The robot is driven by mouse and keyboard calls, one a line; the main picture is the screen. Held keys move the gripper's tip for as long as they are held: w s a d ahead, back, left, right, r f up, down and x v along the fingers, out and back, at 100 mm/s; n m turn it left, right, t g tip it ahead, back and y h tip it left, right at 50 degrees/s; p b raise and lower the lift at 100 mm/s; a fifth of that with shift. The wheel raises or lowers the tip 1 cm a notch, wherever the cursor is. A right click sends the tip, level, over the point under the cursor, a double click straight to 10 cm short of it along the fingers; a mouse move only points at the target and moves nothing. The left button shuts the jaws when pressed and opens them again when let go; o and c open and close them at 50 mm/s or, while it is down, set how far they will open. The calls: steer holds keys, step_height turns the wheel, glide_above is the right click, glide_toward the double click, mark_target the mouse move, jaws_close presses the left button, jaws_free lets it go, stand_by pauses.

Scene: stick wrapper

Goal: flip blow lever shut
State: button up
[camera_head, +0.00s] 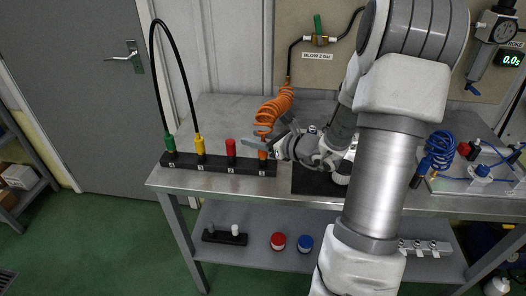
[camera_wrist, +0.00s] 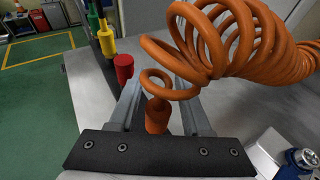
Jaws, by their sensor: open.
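The blow lever (camera_head: 318,24) is a green handle pointing up from a small brass valve (camera_head: 319,40) on the back wall. A "BLOW 2 bar" label (camera_head: 317,56) is below it. My gripper (camera_head: 258,144) is open, well below and left of the lever, at the orange holder at the right end of the black rack. In the wrist view the two grey fingers (camera_wrist: 160,98) stand either side of the orange tool end (camera_wrist: 157,116); I cannot tell whether they touch it. The lever is out of the wrist view.
An orange coiled hose (camera_head: 275,108) hangs from the valve line beside my gripper. The black rack (camera_head: 215,165) also holds green, yellow and red pieces, with a black hose looping up. A blue coil (camera_head: 440,148) lies at right. Bench space behind the rack is clear.

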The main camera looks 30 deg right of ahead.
steer(key=shift+w+a+f, duration=0.1)
steer(key=shift+w, duration=0.05)
jaws_close()
stand_by(0.4)
steer(key=s+d+r+p, duration=0.3)
steer(key=d+r, duration=0.8)
steer(key=shift+s+d, duration=0.15)
steer(key=shift+s, duration=0.1)
